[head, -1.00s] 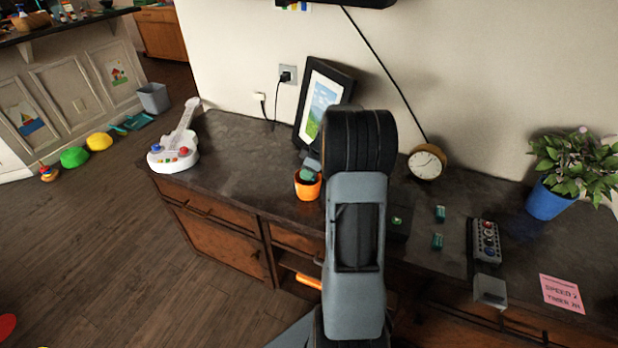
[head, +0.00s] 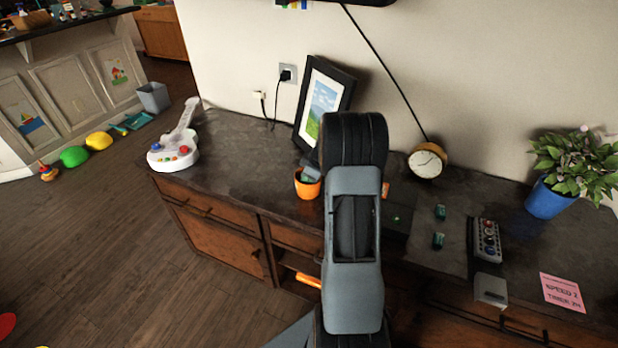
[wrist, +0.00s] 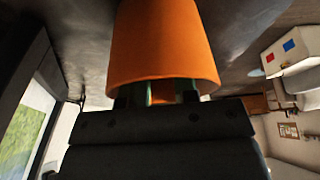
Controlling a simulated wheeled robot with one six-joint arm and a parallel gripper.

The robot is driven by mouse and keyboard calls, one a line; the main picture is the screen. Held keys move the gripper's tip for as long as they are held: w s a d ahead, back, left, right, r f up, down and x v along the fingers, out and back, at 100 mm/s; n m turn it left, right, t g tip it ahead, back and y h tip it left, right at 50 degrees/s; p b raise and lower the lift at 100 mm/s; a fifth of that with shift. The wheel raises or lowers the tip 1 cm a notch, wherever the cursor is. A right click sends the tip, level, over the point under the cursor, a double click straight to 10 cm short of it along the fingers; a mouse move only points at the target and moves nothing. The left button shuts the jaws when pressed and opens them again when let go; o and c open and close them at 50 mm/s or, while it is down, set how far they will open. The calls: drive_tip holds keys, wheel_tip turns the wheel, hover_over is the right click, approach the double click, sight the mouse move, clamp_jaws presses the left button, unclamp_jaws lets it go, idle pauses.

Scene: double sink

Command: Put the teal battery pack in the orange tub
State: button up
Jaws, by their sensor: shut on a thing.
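The orange tub (head: 307,190) stands on the dark counter, left of my arm, below the picture frame. It fills the upper middle of the wrist view (wrist: 163,45), where it looks inverted. My gripper (head: 310,170) points down at the tub's mouth, with its fingertips (wrist: 160,92) at or inside the rim. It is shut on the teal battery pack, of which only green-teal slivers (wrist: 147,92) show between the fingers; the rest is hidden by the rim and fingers.
Two small teal pieces (head: 440,212) lie on the counter right of my arm, near a button panel (head: 488,240). A picture frame (head: 323,100) leans behind the tub. A clock (head: 427,161) stands at the wall. A toy guitar (head: 175,145) lies at the left, with clear counter between.

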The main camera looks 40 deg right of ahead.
drive_tip(key=shift+f+b, duration=0.5)
drive_tip(key=shift+b, duration=0.1)
drive_tip(key=o, duration=0.6)
drive_tip(key=shift+o, duration=0.2)
drive_tip(key=shift+r, duration=0.2)
